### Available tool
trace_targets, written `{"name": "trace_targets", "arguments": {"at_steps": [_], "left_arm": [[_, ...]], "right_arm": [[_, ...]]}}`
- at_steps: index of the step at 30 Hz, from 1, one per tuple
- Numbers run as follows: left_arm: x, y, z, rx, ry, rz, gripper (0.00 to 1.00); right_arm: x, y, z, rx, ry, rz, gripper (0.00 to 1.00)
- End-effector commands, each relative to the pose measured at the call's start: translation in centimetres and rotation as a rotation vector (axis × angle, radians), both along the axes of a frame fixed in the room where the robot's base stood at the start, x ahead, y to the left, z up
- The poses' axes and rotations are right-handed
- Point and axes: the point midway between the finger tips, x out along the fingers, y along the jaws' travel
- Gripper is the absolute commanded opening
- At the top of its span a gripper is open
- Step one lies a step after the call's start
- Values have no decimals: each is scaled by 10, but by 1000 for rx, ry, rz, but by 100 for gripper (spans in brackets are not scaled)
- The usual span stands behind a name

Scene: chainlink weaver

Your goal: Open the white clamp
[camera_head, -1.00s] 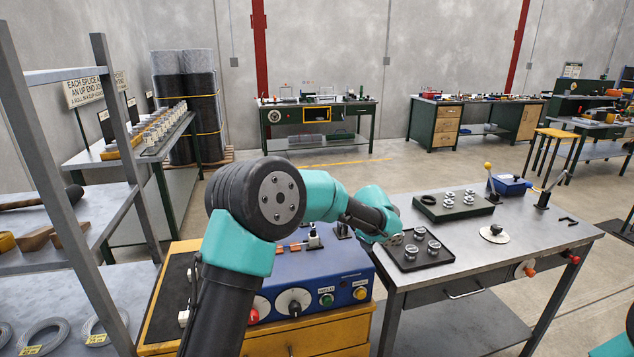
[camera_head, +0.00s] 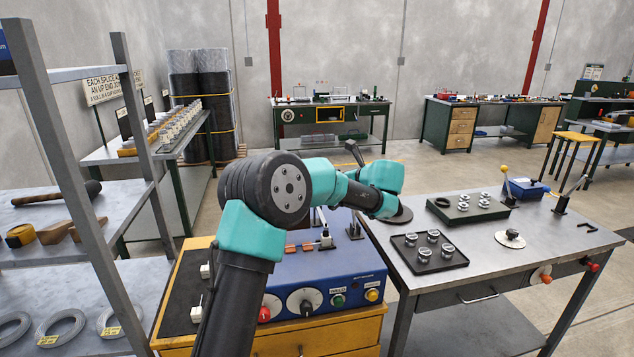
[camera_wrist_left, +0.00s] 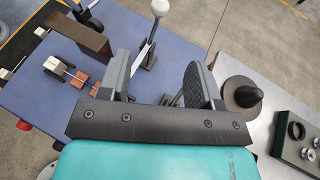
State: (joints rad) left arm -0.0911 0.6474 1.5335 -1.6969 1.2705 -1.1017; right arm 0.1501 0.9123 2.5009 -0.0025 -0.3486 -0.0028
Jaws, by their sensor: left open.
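In the left wrist view, a lever clamp with a white knob (camera_wrist_left: 159,8) and a pale handle stands on the blue machine top (camera_wrist_left: 35,100). Its lower part is partly hidden behind my fingers. My left gripper (camera_wrist_left: 160,78) is open, its two dark fingers apart and empty. The handle shows beyond the gap, nearer the left finger; I cannot tell whether they touch. In the head view my left wrist (camera_head: 382,188) is above the back right of the blue machine (camera_head: 335,275), and its fingertips are hidden. My right gripper is out of view.
A dark cone on a round base (camera_wrist_left: 240,95) stands right of my fingers on the grey bench (camera_head: 400,285). A black tray (camera_head: 430,262) and a green block (camera_head: 470,210) hold metal rings. Red blocks (camera_wrist_left: 80,80) sit on the machine.

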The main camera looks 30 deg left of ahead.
Motion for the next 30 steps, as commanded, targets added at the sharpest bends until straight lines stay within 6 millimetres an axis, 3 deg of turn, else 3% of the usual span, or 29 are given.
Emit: {"name": "trace_targets", "arguments": {"at_steps": [8, 30], "left_arm": [[8, 16, -8, -3, 2, 1, 58], [56, 118, -56, -3, 1, 1, 58]], "right_arm": [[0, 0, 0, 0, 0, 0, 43], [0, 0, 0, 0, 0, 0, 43]]}}
